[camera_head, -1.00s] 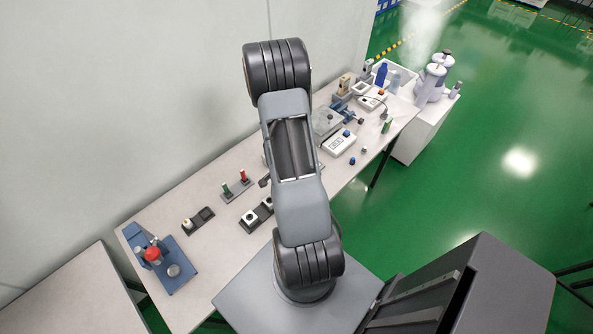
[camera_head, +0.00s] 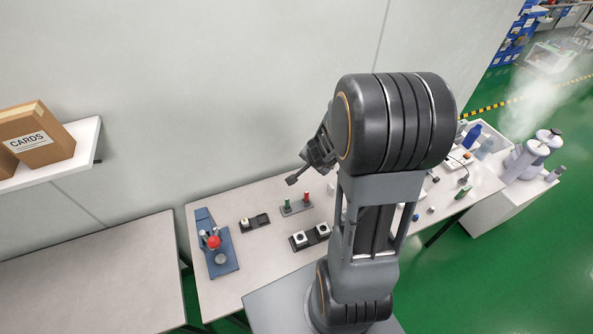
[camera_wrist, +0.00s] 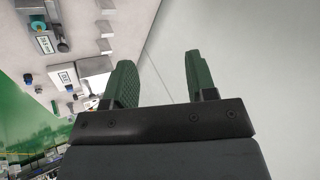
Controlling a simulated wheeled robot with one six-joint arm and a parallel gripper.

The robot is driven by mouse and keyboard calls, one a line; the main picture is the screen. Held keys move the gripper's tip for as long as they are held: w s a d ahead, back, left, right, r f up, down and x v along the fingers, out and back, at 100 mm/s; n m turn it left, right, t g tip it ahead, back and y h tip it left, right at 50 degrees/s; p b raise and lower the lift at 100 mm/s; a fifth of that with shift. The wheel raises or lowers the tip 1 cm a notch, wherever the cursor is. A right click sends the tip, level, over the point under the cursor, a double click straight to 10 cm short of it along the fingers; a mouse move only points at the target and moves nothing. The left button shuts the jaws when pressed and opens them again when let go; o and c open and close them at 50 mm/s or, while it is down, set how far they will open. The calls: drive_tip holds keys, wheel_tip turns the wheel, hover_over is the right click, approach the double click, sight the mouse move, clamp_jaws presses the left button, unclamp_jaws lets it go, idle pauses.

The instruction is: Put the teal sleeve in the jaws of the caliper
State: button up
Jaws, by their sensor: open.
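In the wrist view a small teal round piece (camera_wrist: 38,25), which looks like the teal sleeve, is on the pale table at the upper left. Beside it is a small display with digits (camera_wrist: 45,44), likely the caliper's; the jaws are too small to make out. Whether the teal piece touches it I cannot tell. My gripper (camera_wrist: 162,75) has its two green fingers spread and empty, with bare wall between and beyond them, well away from the teal piece. In the head view my gripper (camera_head: 297,178) is up near the wall, partly hidden by my arm, which also hides part of the table.
A blue stand with a red knob (camera_head: 213,242), a dark tray (camera_head: 262,220), a black double block (camera_head: 312,236) and a rack with green and red pieces (camera_head: 297,208) stand on the table. A shelf with a CARDS box (camera_head: 35,138) is at left.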

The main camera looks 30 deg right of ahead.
drive_tip(key=s+a+r+n+t+y, duration=0.1)
drive_tip(key=s+a+r+n+y, duration=0.25)
drive_tip(key=a+r+n, duration=0.7)
drive_tip(key=s+a+r+n+g+h, duration=0.1)
drive_tip(key=s+a+r+n+g, duration=0.1)
drive_tip(key=s+r, duration=0.4)
drive_tip(key=s+a, duration=0.1)
drive_tip(key=s, duration=0.2)
drive_tip(key=shift+s+a+r, duration=0.15)
drive_tip(key=shift+s+r, duration=0.15)
drive_tip(key=shift+s, duration=0.05)
